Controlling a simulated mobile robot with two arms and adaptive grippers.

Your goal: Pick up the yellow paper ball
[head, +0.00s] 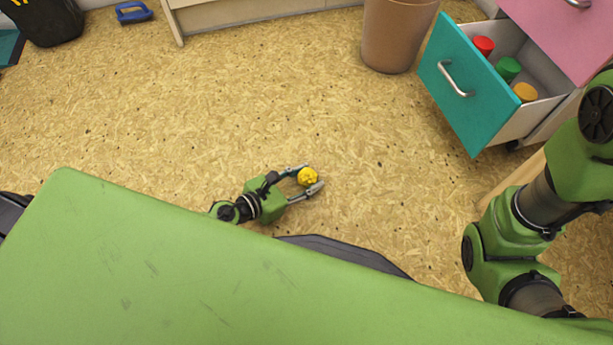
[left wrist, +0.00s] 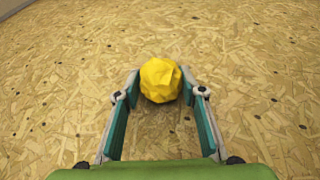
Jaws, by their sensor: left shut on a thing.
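The yellow paper ball (head: 307,176) is a small crumpled ball near the middle of the head view, low over or on the chipboard floor. My left gripper (head: 306,180) is shut on it, with the ball between its fingertips. In the left wrist view the ball (left wrist: 160,80) sits between the tips of the two teal-lined fingers (left wrist: 161,92). I cannot tell whether the ball touches the floor. My right arm shows at the right of the head view, but its gripper is not in view.
A brown bin (head: 395,35) stands at the top. An open teal-fronted drawer (head: 455,80) juts out at the upper right, holding red, green and orange-capped items. A blue-handled object (head: 133,13) lies at the upper left. The floor (head: 250,100) around the gripper is clear.

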